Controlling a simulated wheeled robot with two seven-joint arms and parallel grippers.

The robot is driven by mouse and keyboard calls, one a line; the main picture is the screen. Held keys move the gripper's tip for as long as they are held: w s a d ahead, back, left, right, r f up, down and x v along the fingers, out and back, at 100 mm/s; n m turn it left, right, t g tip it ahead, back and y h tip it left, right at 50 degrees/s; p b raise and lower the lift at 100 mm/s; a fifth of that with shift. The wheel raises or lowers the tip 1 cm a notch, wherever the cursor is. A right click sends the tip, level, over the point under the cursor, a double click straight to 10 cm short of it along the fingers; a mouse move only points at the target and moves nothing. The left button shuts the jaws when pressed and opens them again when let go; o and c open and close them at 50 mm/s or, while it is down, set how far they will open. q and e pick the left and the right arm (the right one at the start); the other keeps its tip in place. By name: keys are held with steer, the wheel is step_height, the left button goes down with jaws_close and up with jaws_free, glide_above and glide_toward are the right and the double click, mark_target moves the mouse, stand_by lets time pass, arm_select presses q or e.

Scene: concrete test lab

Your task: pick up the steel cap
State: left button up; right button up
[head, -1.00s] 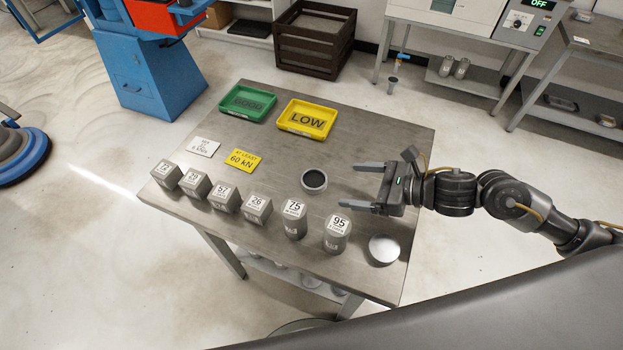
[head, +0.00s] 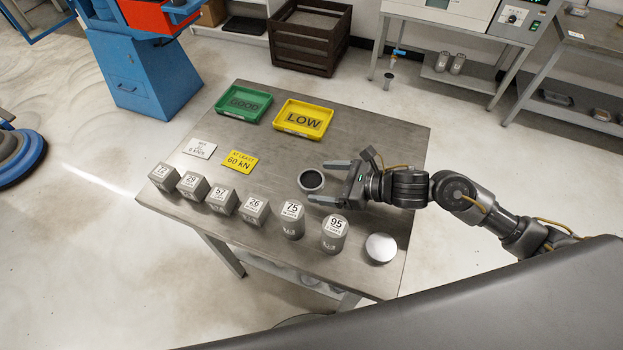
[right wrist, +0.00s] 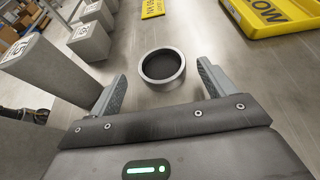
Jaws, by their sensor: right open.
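The steel cap (head: 311,187) is a short round cup with a bright rim and a dark inside. It lies open side up on the metal table (head: 365,130). My right gripper (head: 318,181) is open and empty, with a fingertip on either side of the cap. In the right wrist view the cap (right wrist: 162,84) sits centred at the mouth of the jaws (right wrist: 163,72), with a gap to each finger. Whether the fingers are low enough to flank it is hard to tell. My left gripper is not in view.
Several labelled cubes (head: 222,200) and two cylinders (head: 334,236) line the table's front. A shiny round disc-topped piece (head: 380,248) stands at the right corner. A green tray (head: 243,104) and a yellow LOW tray (head: 303,120) lie behind. Bare tabletop surrounds the cap's far side.

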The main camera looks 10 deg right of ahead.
mark_target(302, 179)
steer(key=x, duration=0.2)
steer(key=p+x, duration=0.1)
steer(key=shift+w+a+r, duration=0.1)
steer(key=shift+w+a, duration=0.2)
steer(key=shift+a, duration=0.05)
steer(key=shift+w+a, duration=0.1)
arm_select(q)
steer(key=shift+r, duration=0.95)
arm_select(e)
steer(key=c, duration=1.2)
steer(key=shift+c, duration=0.2)
steer(key=shift+r+b, duration=0.3)
steer(key=shift+r, duration=0.1)
steer(key=r, duration=0.2)
steer(key=r+b, duration=0.1)
steer(key=shift+w+a, duration=0.25)
arm_select(q)
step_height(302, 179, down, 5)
steer(key=b, duration=0.3)
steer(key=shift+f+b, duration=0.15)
steer(key=shift+b, duration=0.15)
arm_select(e)
steer(key=w+a+r, duration=0.7)
steer(key=a+r, duration=0.2)
steer(key=a, duration=0.1)
steer(key=shift+w+a, duration=0.4)
